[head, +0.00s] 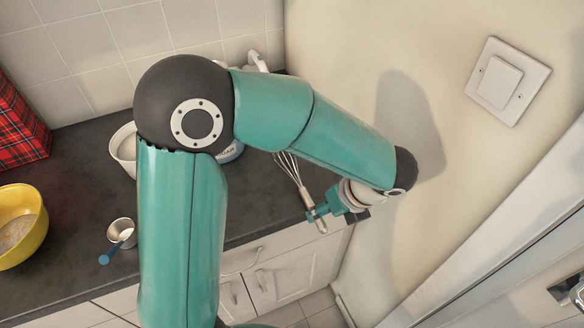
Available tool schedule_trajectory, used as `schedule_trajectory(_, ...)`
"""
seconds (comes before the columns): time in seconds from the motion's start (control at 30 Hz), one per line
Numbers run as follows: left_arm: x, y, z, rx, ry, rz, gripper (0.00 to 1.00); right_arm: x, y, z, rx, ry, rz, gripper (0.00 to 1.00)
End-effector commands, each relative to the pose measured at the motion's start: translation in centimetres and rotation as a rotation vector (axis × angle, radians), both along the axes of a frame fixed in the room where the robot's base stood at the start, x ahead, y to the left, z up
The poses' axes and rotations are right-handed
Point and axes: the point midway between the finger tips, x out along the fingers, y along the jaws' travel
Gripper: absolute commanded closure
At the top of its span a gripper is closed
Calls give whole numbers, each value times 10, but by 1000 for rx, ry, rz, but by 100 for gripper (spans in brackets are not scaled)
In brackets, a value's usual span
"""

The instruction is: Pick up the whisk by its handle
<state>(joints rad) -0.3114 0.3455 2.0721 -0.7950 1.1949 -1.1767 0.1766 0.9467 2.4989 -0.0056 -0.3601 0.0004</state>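The whisk (290,167) is at the right end of the dark counter, with its wire loops towards the back wall and its light handle (306,196) towards the front edge. My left gripper (317,213) is at the lower part of the handle, reaching in from the right with its teal fingers across it. I cannot tell whether the fingers are shut on the handle or only around it, or whether the whisk still rests on the counter. My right gripper is not in view.
A yellow bowl (24,222), a small metal cup (122,231) with a blue-ended handle, and a white container (125,148) stand left of my arm. A red tartan box (18,125) is at the far left. A wall with a switch (507,81) closes the right side.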

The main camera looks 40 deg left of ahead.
Motion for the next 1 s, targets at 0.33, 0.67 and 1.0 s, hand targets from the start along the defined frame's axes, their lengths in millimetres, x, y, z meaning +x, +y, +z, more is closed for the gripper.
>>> schedule_trajectory(0.33, 0, 16, -32, 0, 1, 1, 48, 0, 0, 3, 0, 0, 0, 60)
schedule_trajectory(0.67, 0, 16, -32, 0, 0, 1, 73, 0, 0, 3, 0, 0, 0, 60)
schedule_trajectory(1.0, 0, 16, -32, 0, 0, 1, 100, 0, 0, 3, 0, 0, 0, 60)
